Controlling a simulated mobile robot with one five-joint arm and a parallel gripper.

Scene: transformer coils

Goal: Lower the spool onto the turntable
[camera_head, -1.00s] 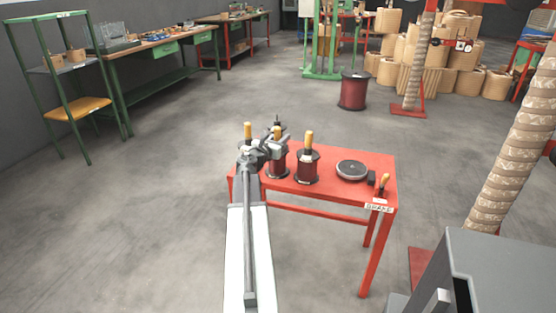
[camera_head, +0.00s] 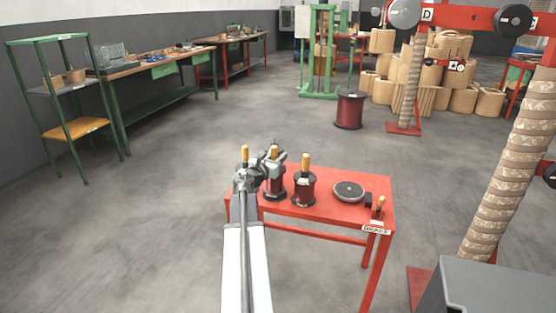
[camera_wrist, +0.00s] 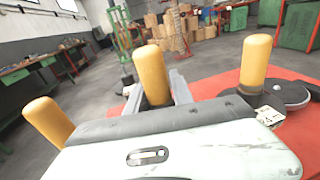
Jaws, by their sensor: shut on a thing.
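Dark red spools with orange handles stand at the left and middle of the red table (camera_head: 335,214). My gripper (camera_head: 274,157) is shut around the handle of the middle spool (camera_head: 275,188); that handle (camera_wrist: 154,72) also shows between the fingers in the wrist view. Whether this spool touches the table or hangs just above it, I cannot tell. The turntable (camera_head: 349,189), a grey disc with a dark rim, is empty on the table's right part. Another spool (camera_head: 304,191) stands between the held spool and the turntable.
A third orange handle (camera_head: 245,153) rises at the left, its spool hidden behind my arm. A small orange-handled device (camera_head: 379,204) sits right of the turntable. A grey cabinet (camera_head: 500,282) stands at the near right. Open floor lies left of the table.

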